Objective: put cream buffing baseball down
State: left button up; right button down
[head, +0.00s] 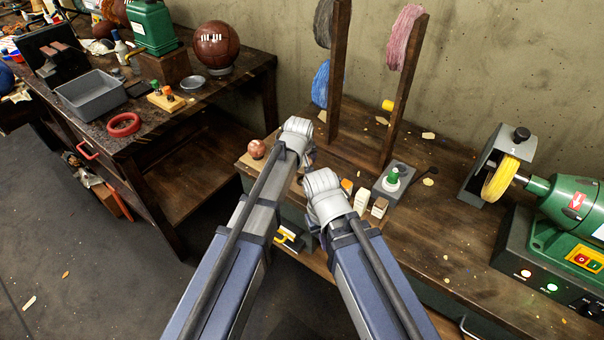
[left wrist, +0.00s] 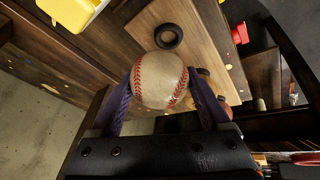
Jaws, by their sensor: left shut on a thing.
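The cream baseball (left wrist: 160,80) with red stitching is held between the two purple fingers of my left gripper (left wrist: 163,85) in the left wrist view. The ball covers part of a light wooden board (left wrist: 196,40) behind it; whether it touches the board I cannot tell. In the head view the ball and my left gripper are hidden by my arms over the near left of the bench.
A dark ring (left wrist: 168,36) lies on the board beside the ball. A small brown ball (head: 256,149) sits at the bench's left end. A wooden spool rack (head: 336,75) stands behind my arms, with a green buffing machine (head: 565,205) at right.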

aim_at(301, 163)
pick_arm(q)
jog(key=shift+f+b, duration=1.75)
jog(key=shift+f, duration=0.35)
pick_arm(e)
jog(key=shift+f, duration=2.1)
pick_arm(q)
jog(key=shift+f, duration=0.25)
jog(key=o, duration=1)
jog(key=shift+r, duration=0.1)
jog(key=shift+c, duration=0.2)
pick_arm(e)
jog(key=shift+f, duration=0.15)
pick_arm(q)
jog(key=p+v, duration=0.6)
jog(key=v, duration=0.1)
jog(key=shift+w+r, duration=0.25)
jog(key=shift+w, duration=0.15)
jog(key=shift+s+r+p, duration=0.2)
jog(key=shift+r+p, duration=0.15)
jog(key=shift+p, duration=0.2)
pick_arm(e)
notch_tip(301, 163, up, 8)
jog(key=shift+f, duration=0.25)
jog(key=c, duration=1.5)
grip_release()
